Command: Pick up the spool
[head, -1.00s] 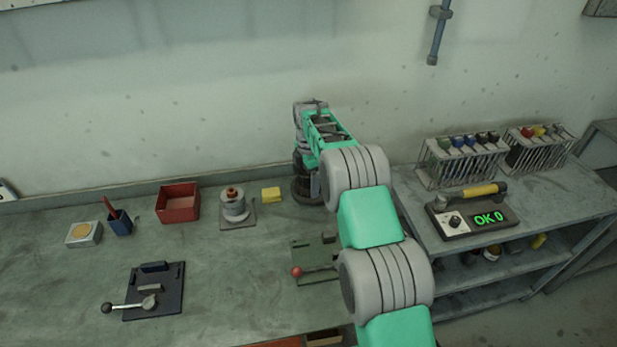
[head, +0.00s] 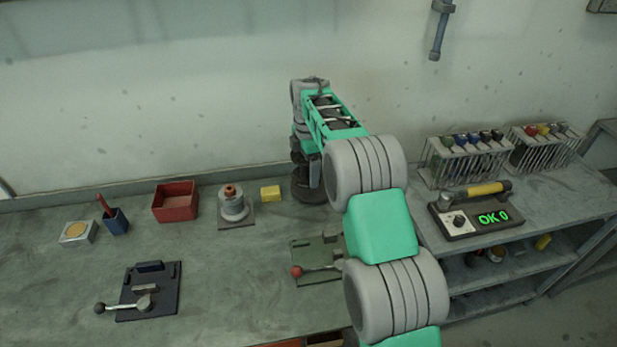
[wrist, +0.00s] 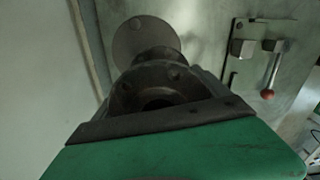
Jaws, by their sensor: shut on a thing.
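The spool (head: 310,190) is a dark round piece with a wide lower flange, at the back of the bench near the wall. My gripper (head: 306,164) points down and is shut on it from above. My arm comes in from the lower right of the head view and hides part of it. In the wrist view, a round grey-brown disc (wrist: 140,40), seemingly the spool's flange, shows beyond the dark gripper body. The fingertips are hidden there. I cannot tell clearly how far the spool is above the bench.
A yellow block (head: 270,193), a grey flanged part (head: 233,207) and a red bin (head: 176,202) stand to the left. A green fixture with a red-knobbed lever (head: 310,269) lies in front. The wall is close behind. A shelf with an "OK 0" box (head: 478,214) is right.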

